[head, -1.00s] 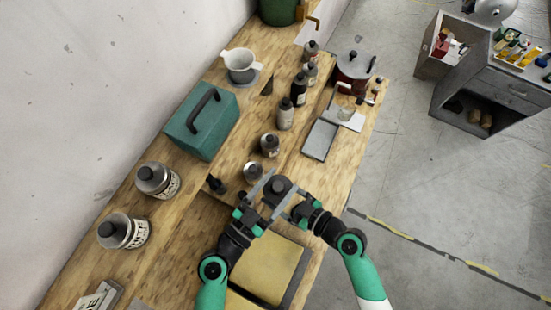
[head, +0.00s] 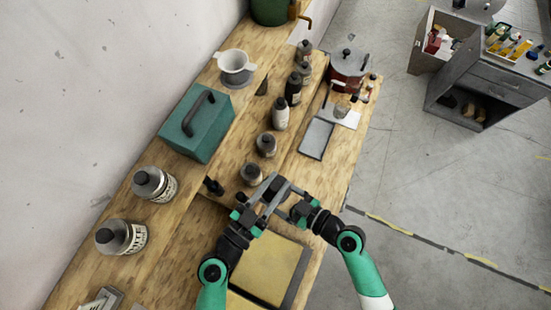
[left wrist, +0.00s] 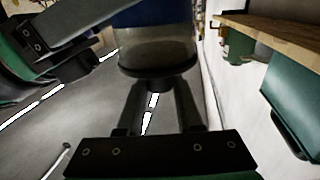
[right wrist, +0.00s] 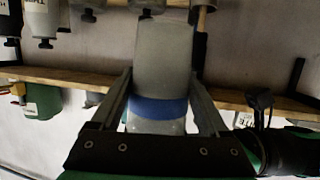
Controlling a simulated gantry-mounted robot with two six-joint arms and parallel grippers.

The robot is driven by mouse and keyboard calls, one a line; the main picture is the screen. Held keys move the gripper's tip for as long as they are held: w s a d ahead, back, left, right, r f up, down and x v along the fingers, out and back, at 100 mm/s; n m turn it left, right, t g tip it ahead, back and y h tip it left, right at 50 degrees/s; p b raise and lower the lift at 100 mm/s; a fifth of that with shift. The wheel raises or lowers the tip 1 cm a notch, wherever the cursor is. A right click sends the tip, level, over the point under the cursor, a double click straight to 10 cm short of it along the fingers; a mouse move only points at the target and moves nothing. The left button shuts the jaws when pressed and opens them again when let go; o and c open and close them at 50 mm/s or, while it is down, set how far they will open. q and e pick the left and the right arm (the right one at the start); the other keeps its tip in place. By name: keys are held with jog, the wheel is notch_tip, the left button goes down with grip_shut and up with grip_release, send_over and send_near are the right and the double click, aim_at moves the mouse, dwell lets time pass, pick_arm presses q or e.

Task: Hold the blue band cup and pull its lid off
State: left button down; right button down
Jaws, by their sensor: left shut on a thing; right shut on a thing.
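The blue band cup (right wrist: 163,55) is a grey, partly see-through cup held up between my two grippers. Its blue band (right wrist: 158,108) shows between the fingers of my right gripper (right wrist: 160,105), which is shut on the cup body. In the left wrist view the dark lid (left wrist: 157,70) sits against the cup, with no clear gap, and has a knob. My left gripper (left wrist: 155,100) is shut on this knob. In the head view the left gripper (head: 266,196) and right gripper (head: 291,197) meet around the cup, mostly hiding it.
The wooden bench (head: 165,225) is below. A yellow pad (head: 265,268) lies near the arms. Several bottles (head: 280,115) stand behind the grippers, with a green toolbox (head: 197,122) to the left and a grey tray (head: 317,138) to the right. Open floor lies right of the bench.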

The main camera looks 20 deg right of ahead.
aim_at(275, 186)
pick_arm(q)
jog(key=shift+r, duration=0.15)
jog(key=shift+r, duration=0.95)
jog(key=shift+r, duration=0.1)
jog(key=shift+r, duration=1.9)
